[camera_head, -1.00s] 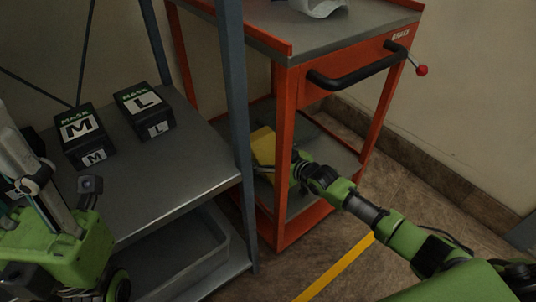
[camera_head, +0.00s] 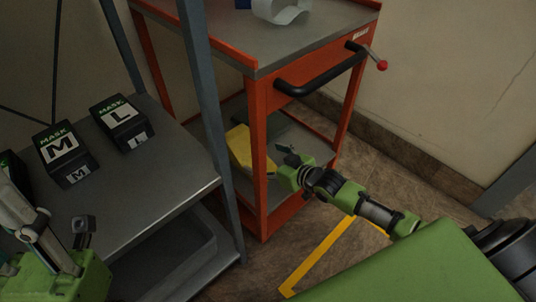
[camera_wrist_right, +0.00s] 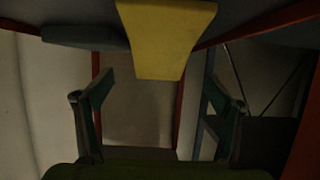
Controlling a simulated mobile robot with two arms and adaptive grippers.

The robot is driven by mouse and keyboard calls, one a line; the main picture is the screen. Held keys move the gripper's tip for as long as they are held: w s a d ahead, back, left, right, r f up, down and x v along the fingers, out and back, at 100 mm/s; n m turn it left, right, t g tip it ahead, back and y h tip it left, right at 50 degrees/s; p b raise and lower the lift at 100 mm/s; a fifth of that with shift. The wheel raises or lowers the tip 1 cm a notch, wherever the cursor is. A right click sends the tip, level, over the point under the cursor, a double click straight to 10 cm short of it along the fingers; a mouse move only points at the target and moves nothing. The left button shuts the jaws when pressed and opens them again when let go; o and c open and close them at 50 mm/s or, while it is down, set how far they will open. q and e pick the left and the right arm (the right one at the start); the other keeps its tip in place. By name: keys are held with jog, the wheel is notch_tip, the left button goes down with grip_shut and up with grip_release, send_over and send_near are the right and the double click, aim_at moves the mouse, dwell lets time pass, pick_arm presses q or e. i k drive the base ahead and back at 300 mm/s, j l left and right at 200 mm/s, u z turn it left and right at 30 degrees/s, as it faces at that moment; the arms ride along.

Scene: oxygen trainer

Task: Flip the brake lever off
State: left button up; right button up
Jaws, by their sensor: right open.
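The brake lever (camera_head: 376,58) is a short metal rod with a red ball knob (camera_head: 382,65). It sticks out to the right from the front corner of the orange cart (camera_head: 257,150), beside the black push handle (camera_head: 325,76). My right gripper (camera_head: 288,160) is open and empty, low by the cart's near leg and well below the lever. Its two spread fingers (camera_wrist_right: 160,95) show in the right wrist view, where the lever is not seen. Part of my left arm shows at the lower left; its fingers are not clear.
A yellow object (camera_head: 239,148) lies on the cart's lower shelf, and also shows in the right wrist view (camera_wrist_right: 165,38). Floor right of the cart is clear.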

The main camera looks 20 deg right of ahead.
aim_at(382, 65)
jog(key=z, duration=1.5)
